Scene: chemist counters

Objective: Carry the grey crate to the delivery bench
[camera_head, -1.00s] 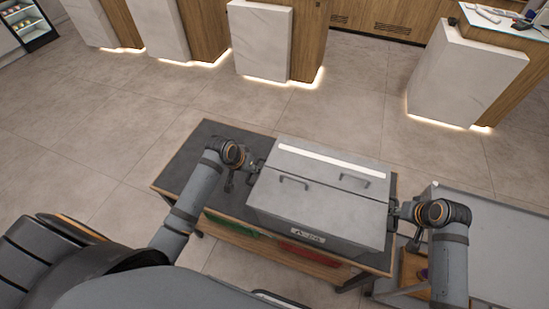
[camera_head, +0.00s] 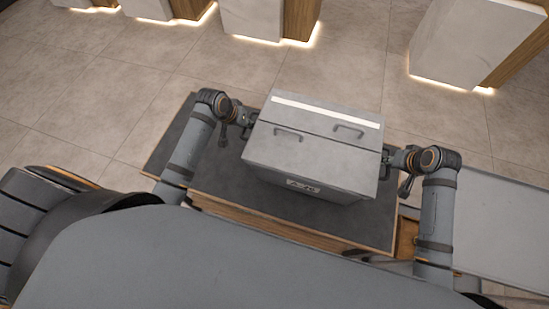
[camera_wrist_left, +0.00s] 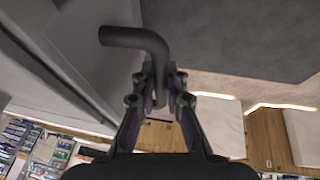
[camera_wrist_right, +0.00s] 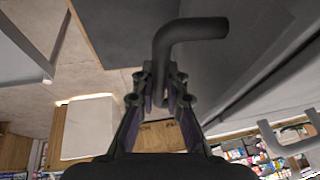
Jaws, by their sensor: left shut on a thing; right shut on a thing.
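The grey crate (camera_head: 318,155) is closed, with two handles on its lid and a pale strip along its back. It is level over a dark-topped table (camera_head: 222,178). It looks raised above the top, but I cannot clearly see a gap. My left gripper (camera_head: 246,120) is shut on the crate's left side handle, a bent dark bar (camera_wrist_left: 140,38) in the left wrist view. My right gripper (camera_head: 388,160) is shut on the right side handle, which shows in the right wrist view (camera_wrist_right: 185,30). I cannot tell which surface is the delivery bench.
A pale grey table (camera_head: 505,225) stands at the right beside the dark one. White, underlit counters (camera_head: 265,18) stand at the back, with another at the back right (camera_head: 460,45). Tiled floor (camera_head: 130,85) is open between them and the dark table.

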